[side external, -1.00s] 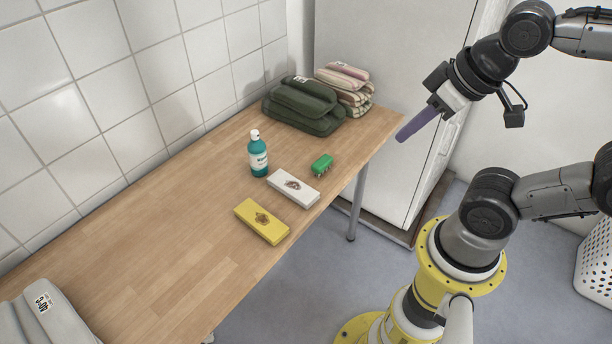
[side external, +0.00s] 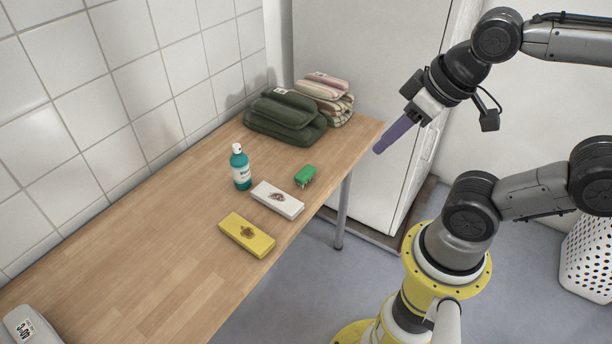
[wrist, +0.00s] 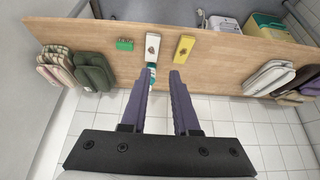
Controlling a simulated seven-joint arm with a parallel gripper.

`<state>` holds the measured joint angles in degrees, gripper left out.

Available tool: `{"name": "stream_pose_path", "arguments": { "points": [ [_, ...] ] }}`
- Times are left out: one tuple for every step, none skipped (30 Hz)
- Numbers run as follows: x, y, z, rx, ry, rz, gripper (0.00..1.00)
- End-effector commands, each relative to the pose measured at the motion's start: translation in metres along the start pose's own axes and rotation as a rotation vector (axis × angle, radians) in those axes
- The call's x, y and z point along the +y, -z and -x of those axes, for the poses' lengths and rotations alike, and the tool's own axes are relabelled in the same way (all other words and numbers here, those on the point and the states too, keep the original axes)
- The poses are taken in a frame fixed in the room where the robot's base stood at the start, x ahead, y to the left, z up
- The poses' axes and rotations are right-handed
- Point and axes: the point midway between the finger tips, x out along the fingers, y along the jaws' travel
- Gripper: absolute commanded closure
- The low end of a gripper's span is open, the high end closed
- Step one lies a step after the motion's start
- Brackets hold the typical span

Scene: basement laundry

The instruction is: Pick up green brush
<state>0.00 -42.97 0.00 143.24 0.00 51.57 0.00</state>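The green brush (side external: 306,176) lies on the wooden table near its front edge, bristles down, beside a white box. It also shows in the wrist view (wrist: 124,44), left of the white box. My gripper (side external: 378,151) has long purple fingers and hangs in the air off the table's right end, to the right of the brush and apart from it. In the wrist view the fingers (wrist: 163,70) are parted with nothing between them, so it is open and empty.
The white box (side external: 277,200), yellow box (side external: 247,235) and teal bottle (side external: 241,168) stand left of the brush. Folded dark green towels (side external: 285,115) and striped towels (side external: 325,95) lie behind it. A white cabinet (side external: 360,70) stands behind the table's right end. The table's left part is mostly clear.

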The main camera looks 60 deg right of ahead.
Motion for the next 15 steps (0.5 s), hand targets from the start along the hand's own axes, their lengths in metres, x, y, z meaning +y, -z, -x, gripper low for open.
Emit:
{"name": "stream_pose_path", "arguments": {
  "points": [
    [0.0000, 0.0000, 0.0000, 0.000, 0.000, 0.000, 0.60],
    [0.0000, 0.0000, 0.0000, 0.000, 0.000, 0.000, 0.55],
    [0.0000, 0.0000, 0.0000, 0.000, 0.000, 0.000, 0.48],
    [0.0000, 0.0000, 0.0000, 0.000, 0.000, 0.000, 0.42],
    [0.0000, 0.0000, 0.0000, 0.000, 0.000, 0.000, 0.37],
    [0.0000, 0.0000, 0.0000, 0.000, 0.000, 0.000, 0.30],
    [0.0000, 0.0000, 0.0000, 0.000, 0.000, 0.000, 0.24],
    [0.0000, 0.0000, 0.0000, 0.000, 0.000, 0.000, 0.22],
    [0.0000, 0.0000, 0.0000, 0.000, 0.000, 0.000, 0.22],
    [0.0000, 0.0000, 0.0000, 0.000, 0.000, 0.000, 0.22],
    [0.0000, 0.0000, 0.0000, 0.000, 0.000, 0.000, 0.22],
    [0.0000, 0.0000, 0.0000, 0.000, 0.000, 0.000, 0.22],
    [0.0000, 0.0000, 0.0000, 0.000, 0.000, 0.000, 0.22],
    [0.0000, 0.0000, 0.0000, 0.000, 0.000, 0.000, 0.22],
    [0.0000, 0.0000, 0.0000, 0.000, 0.000, 0.001, 0.22]
  ]
}}
